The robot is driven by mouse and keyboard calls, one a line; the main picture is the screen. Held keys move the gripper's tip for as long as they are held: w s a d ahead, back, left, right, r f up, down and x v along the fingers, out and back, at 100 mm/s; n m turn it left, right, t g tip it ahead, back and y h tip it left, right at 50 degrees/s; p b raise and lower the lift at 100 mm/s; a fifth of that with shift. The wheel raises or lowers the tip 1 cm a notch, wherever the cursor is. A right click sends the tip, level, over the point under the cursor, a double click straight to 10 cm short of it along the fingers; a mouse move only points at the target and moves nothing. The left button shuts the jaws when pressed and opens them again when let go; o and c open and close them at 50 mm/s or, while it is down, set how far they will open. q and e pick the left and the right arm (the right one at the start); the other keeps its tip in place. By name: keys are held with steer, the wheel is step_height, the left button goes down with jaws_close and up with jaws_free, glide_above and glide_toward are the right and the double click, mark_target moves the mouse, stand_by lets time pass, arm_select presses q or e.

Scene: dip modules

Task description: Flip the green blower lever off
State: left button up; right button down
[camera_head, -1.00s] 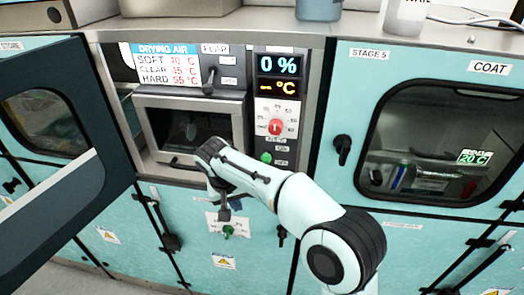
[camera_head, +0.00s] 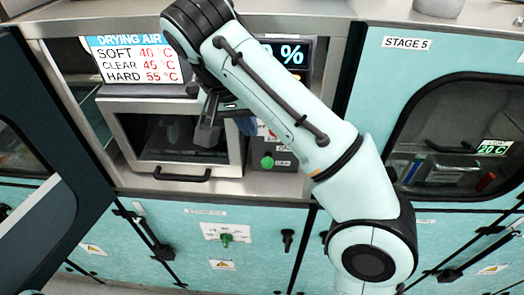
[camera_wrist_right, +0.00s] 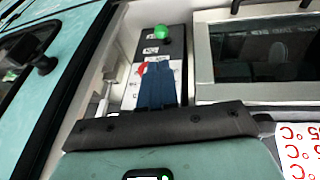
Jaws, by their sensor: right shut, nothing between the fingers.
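A green control (camera_head: 226,238) sits on a white plate on the lower teal panel in the head view. A second green knob (camera_head: 267,162) is on the control strip beside the drying window; it also shows in the wrist view (camera_wrist_right: 162,33). I cannot read which one is labelled blower. My right gripper (camera_head: 246,126) is in front of the control strip, above the second green knob and mostly behind my wrist. My left gripper is not in view.
The drying window (camera_head: 180,137) with its handle is left of the control strip. A dark open door (camera_head: 40,215) fills the left side. The Stage 5 cabinet (camera_head: 450,150) is on the right. Black latches stick out from the lower panels.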

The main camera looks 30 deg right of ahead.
steer(key=shift+w+f, duration=0.1)
steer(key=b, duration=0.3)
glide_toward(267, 160)
steer(key=x, duration=0.5)
steer(key=shift+d+f, duration=0.1)
steer(key=shift+f, duration=0.3)
steer(key=shift+w+d+f, duration=0.15)
steer(key=shift+w+f, duration=0.05)
steer(key=shift+f, duration=0.25)
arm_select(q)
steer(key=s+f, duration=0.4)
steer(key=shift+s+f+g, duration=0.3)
